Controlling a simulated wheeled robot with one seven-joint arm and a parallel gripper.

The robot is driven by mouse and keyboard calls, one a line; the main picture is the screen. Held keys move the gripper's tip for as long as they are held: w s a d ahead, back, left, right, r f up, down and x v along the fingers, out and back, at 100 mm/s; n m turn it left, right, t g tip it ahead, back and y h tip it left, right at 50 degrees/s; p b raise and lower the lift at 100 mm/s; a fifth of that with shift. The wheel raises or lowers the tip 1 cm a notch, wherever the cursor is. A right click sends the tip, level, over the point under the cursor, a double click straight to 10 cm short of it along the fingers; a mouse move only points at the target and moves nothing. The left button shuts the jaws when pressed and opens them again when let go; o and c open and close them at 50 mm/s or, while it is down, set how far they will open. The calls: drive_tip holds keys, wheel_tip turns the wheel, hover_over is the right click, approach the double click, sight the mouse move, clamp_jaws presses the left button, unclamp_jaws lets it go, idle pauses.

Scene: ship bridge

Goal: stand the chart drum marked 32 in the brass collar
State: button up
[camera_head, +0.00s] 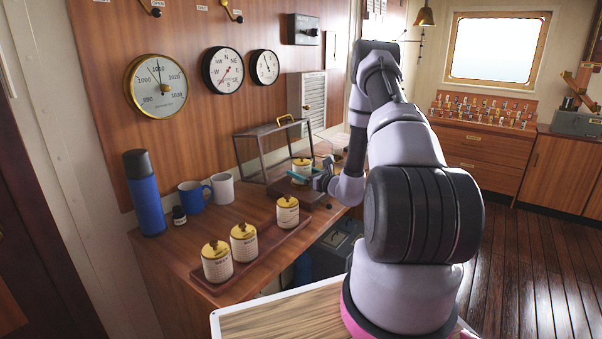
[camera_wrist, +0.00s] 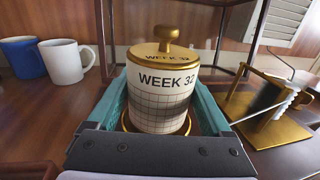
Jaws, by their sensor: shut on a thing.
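The chart drum marked WEEK 32 (camera_wrist: 161,92) is white with a printed grid and a brass lid and knob. It stands upright between the teal fingers of my gripper (camera_wrist: 163,78), which is shut on it. A brass ring, which looks like the collar (camera_wrist: 187,127), shows around the drum's foot. The fingers hide its sides, and I cannot tell whether the drum rests fully down in it. In the head view the drum (camera_head: 302,168) and my gripper (camera_head: 302,176) are at the glass case, with the collar hidden.
A glass case (camera_head: 243,152) with a brass handle stands behind the drum. A brass plate with a pen arm (camera_wrist: 262,122) is close on the right. Three other drums (camera_head: 244,243) stand on a wooden tray (camera_head: 268,249). Mugs (camera_head: 222,190) and a blue flask (camera_head: 144,196) stand at left.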

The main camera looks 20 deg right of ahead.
drive_tip(key=shift+f, duration=0.55)
drive_tip(key=o, duration=1.3)
drive_tip(key=shift+v, duration=5.5)
